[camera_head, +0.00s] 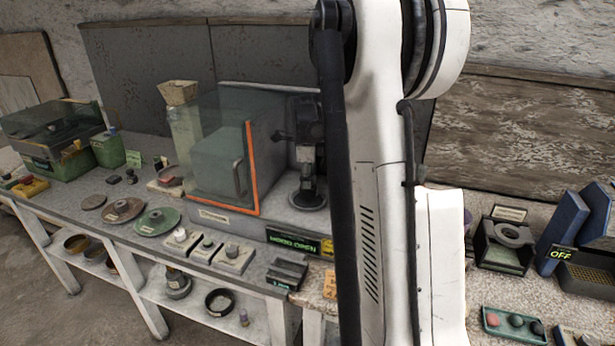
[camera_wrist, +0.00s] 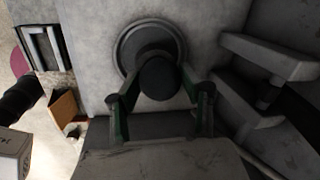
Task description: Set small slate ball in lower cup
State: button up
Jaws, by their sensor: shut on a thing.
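In the wrist view, my gripper (camera_wrist: 160,88) is shut on a small dark grey ball (camera_wrist: 159,76), one finger on each side. Behind the ball is a dark round cup (camera_wrist: 128,47) with a raised rim. The ball overlaps the cup's near edge in the picture; I cannot tell whether they touch. In the head view, a dark upright apparatus with a round cup (camera_head: 307,201) at its foot stands in the open-fronted, orange-edged enclosure (camera_head: 252,170). My white arm stands in front of its right side and hides my gripper and the ball there.
A sign (camera_head: 293,240) reads "OPEN" below the enclosure. A green tray (camera_head: 492,333) at lower right holds a red ball and dark balls. A ring-topped stand (camera_head: 503,257) and blue panels (camera_head: 562,232) are at right. In the wrist view, pale ledges (camera_wrist: 268,60) flank the right side.

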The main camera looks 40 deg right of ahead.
jog(key=shift+f+b, duration=0.5)
jog(key=shift+f, duration=0.2)
jog(key=o, duration=1.2)
jog(key=shift+o, duration=0.2)
jog(key=shift+r, duration=0.2)
jog(key=shift+r+p, duration=0.95)
jog(key=shift+r, duration=0.9)
